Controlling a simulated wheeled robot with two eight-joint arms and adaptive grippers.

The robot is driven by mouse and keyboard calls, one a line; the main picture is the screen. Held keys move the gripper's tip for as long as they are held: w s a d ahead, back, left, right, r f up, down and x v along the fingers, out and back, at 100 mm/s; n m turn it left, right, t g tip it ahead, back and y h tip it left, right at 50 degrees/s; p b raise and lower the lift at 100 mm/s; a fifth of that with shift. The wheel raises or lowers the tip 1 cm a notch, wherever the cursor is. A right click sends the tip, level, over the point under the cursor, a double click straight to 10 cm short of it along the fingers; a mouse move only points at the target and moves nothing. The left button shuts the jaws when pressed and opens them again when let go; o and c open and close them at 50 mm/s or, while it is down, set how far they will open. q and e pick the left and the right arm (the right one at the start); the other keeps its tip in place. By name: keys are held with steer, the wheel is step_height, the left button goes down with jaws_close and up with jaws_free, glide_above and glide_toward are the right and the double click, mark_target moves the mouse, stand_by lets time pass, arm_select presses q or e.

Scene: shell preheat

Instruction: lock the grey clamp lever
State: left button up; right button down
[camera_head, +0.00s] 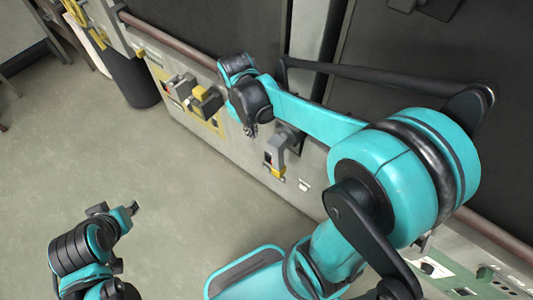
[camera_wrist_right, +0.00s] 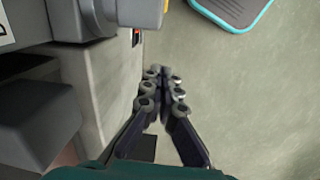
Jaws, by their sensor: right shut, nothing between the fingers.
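A grey lever with a yellow lower end (camera_head: 277,149) hangs on the front panel of the machine, just right of my right gripper. My right gripper (camera_head: 250,130) points down in front of the panel, shut and empty. Its closed fingers also show in the right wrist view (camera_wrist_right: 162,88), with floor beyond them. In that view a large grey block (camera_wrist_right: 35,115) stands left of the fingers, apart from them; I cannot tell which part of the fixture it is. My left gripper (camera_head: 117,210) is low at the left over open floor, its fingers apart and empty.
Another grey lever (camera_head: 180,86) and a yellow and black lever (camera_head: 206,101) sit farther left on the panel. A reddish-brown rail (camera_head: 170,42) runs along the machine's top edge. A dark bin (camera_head: 128,78) stands at the upper left. The floor (camera_head: 170,165) before the panel is clear.

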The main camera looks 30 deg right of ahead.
mark_target(278, 158)
steer(key=w+d+f+n+g+p, duration=0.1)
steer(key=w+f+g, duration=0.2)
steer(key=f, duration=0.2)
steer(key=shift+w+d+f+g, duration=0.15)
steer(key=shift+w+d+g, duration=0.1)
steer(key=shift+d+g, duration=0.1)
steer(key=shift+f, duration=0.1)
steer(key=s+d+f+b, duration=0.2)
steer(key=s+f+b, duration=0.1)
steer(key=s+f, duration=0.3)
steer(key=x, duration=0.3)
steer(key=shift+d+b, duration=0.25)
steer(key=shift+b, duration=0.05)
steer(key=shift+w, duration=0.1)
